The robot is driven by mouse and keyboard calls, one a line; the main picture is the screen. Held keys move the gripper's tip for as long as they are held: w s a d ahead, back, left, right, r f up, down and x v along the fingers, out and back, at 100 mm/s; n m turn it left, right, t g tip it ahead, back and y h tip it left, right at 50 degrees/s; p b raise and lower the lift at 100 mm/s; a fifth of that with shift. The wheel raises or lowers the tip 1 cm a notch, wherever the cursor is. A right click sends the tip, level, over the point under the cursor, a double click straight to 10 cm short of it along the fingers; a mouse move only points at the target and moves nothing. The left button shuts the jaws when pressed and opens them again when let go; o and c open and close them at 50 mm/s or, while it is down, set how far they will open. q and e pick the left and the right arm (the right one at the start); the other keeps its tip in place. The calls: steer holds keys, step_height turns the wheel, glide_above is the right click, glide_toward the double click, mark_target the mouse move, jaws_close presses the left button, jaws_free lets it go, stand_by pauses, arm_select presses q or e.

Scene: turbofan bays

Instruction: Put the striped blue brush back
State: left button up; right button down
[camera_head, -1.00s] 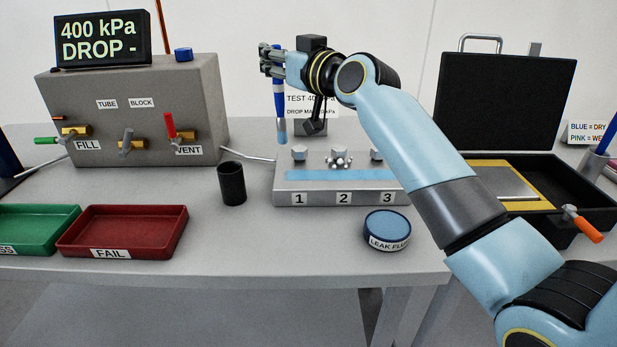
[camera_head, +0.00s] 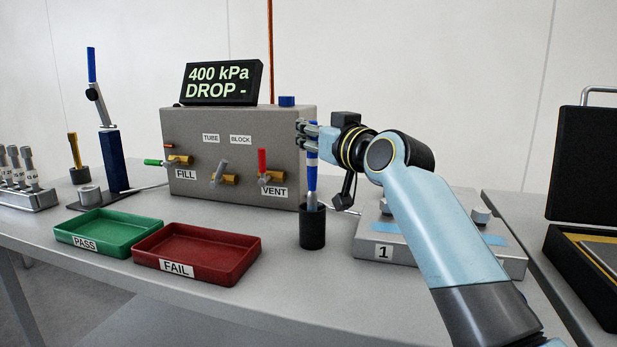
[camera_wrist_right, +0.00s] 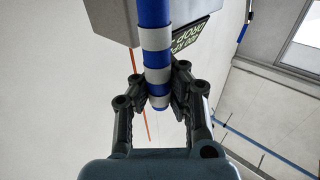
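The striped blue brush (camera_head: 312,170) stands upright, blue with pale bands. My right gripper (camera_head: 306,133) is shut on its upper part. In the right wrist view, both fingers of my right gripper (camera_wrist_right: 160,92) close around the banded blue handle of the brush (camera_wrist_right: 155,60). The brush's lower end is at the mouth of the black cup (camera_head: 312,230), and the tip appears to be inside it; the cup wall hides how deep. My left gripper is in neither view.
The grey test block (camera_head: 235,140) with FILL and VENT valves stands behind the cup. A green PASS tray (camera_head: 110,228) and red FAIL tray (camera_head: 200,250) lie left of it. The numbered fixture (camera_head: 385,250) is close on the right.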

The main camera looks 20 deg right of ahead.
mark_target(315, 163)
step_height(315, 163, down, 4)
steer(key=shift+f+b, duration=0.25)
steer(key=shift+b, duration=0.2)
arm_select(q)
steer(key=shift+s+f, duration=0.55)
arm_select(e)
steer(key=shift+f, duration=0.2)
steer(key=shift+f, duration=0.15)
steer(key=c, duration=1.5)
jaws_free()
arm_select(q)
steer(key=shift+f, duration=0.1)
